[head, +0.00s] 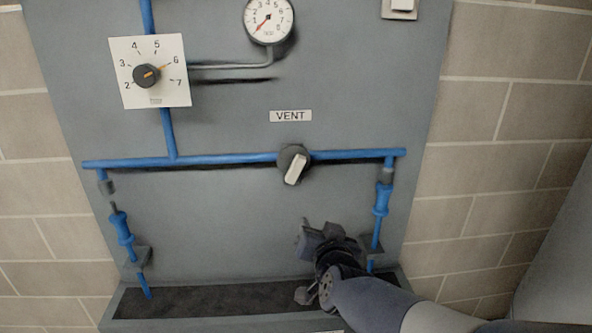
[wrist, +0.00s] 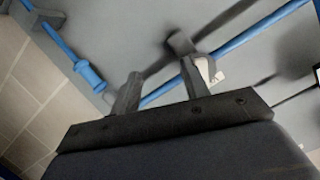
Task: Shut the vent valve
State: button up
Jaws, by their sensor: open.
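The vent valve (head: 291,153) sits on the blue horizontal pipe under the VENT label (head: 291,116). It has a dark round body and a pale handle (head: 296,170), which slants across the pipe with its lower end to the left. My gripper (head: 306,243) is open and empty, below the valve and apart from it in the head view. In the wrist view, my gripper's two fingers (wrist: 160,84) are spread. The pale handle (wrist: 208,72) shows there beside the right finger, which partly hides it.
A dial (head: 148,74) with an orange pointer near 6 is at upper left. A gauge (head: 268,20) is at the top. Blue pipe fittings hang at left (head: 122,228) and right (head: 381,199), the right one close to my arm. A dark trough (head: 210,300) runs along the bottom.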

aim_at(295, 173)
jog(key=w+a+r+m+t, duration=0.1)
jog(key=w+a+r+t, duration=0.2)
jog(key=r, duration=0.4)
jog(key=w+a, duration=0.1)
jog(key=w, duration=0.2)
jog(key=w+a, duration=0.1)
jog(key=w, duration=0.2)
jog(key=w+a, duration=0.1)
jog(key=w, duration=0.3)
jog(key=shift+f, duration=0.2)
jog(key=shift+c, duration=0.5)
grip_shut()
